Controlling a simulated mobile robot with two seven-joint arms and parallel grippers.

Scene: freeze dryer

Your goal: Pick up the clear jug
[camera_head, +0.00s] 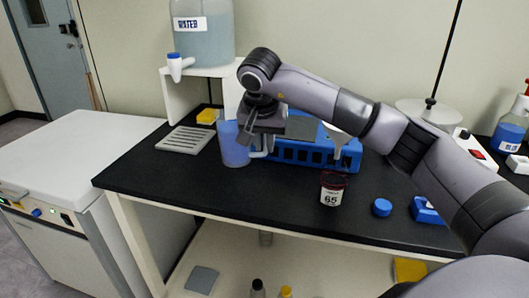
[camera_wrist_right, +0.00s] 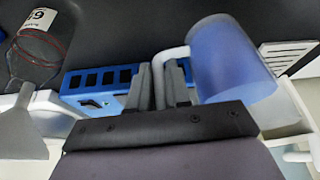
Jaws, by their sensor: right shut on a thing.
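The clear jug (camera_head: 235,152) is a see-through, bluish cup with a pale handle, upright at the black bench top, left of the blue rack. It also shows in the right wrist view (camera_wrist_right: 232,62), with its handle (camera_wrist_right: 166,56) reaching toward my fingers. My right gripper (camera_head: 262,138) is at the handle side of the jug. In the right wrist view its fingers (camera_wrist_right: 172,84) are shut on the jug handle. I cannot tell whether the jug's base touches the bench. My left gripper is not in view.
A blue rack (camera_head: 300,154) stands close right of the jug, with a grey slotted tray (camera_head: 186,139) to its left. A container marked 65 (camera_head: 332,190) and a blue cap (camera_head: 381,207) are nearer the front. A water tank (camera_head: 205,45) sits on a white stand behind.

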